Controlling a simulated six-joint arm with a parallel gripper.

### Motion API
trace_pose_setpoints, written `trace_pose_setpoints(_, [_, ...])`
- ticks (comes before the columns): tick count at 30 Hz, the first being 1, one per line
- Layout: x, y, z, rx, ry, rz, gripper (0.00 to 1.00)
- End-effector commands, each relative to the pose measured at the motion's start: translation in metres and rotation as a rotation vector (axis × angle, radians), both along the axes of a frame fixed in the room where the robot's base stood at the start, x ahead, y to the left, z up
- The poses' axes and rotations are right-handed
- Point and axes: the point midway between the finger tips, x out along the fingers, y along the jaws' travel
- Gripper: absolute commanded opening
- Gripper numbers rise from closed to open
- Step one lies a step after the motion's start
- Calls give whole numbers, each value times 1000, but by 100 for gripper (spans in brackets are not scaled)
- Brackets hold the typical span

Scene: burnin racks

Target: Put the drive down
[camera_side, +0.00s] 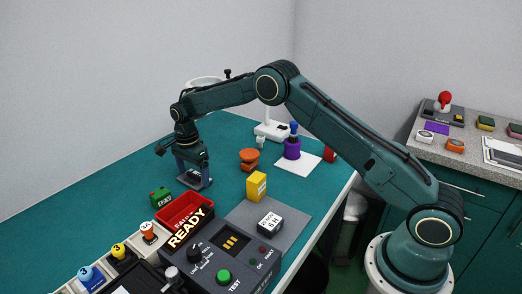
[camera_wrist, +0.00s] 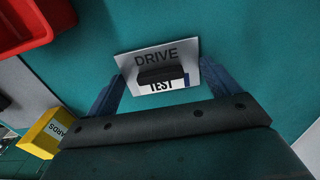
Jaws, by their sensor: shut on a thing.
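The drive (camera_wrist: 180,57) shows in the wrist view as a light grey plate marked DRIVE, with a black handle across it and a white TEST label partly hidden behind the handle. My gripper (camera_wrist: 160,78) has its two blue fingers at the drive's left and right edges and is shut on it. In the side view my gripper (camera_side: 193,178) points down at the teal bench, behind the red tray. The drive is small and mostly hidden by the fingers there. It is low, at or just above the bench top; I cannot tell whether it touches.
The red tray (camera_side: 208,203) is close in front of my gripper, with a green block (camera_side: 160,197) to its left. A yellow cards box (camera_side: 256,186), an orange object (camera_side: 249,160) and the READY test console (camera_side: 228,250) stand to the right. Teal bench is clear behind and left.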

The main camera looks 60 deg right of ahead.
Motion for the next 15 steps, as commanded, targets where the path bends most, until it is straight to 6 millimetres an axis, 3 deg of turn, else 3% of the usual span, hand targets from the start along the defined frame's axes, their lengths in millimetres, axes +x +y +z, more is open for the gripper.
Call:
trace_pose_setpoints(5, [0, 0, -3, 0, 0, 0, 65])
trace_pose_setpoints(6, [0, 0, -3, 0, 1, 0, 92])
trace_pose_setpoints(7, [0, 0, -3, 0, 1, 0, 98])
trace_pose_setpoints(15, [0, 0, -2, 0, 0, 0, 100])
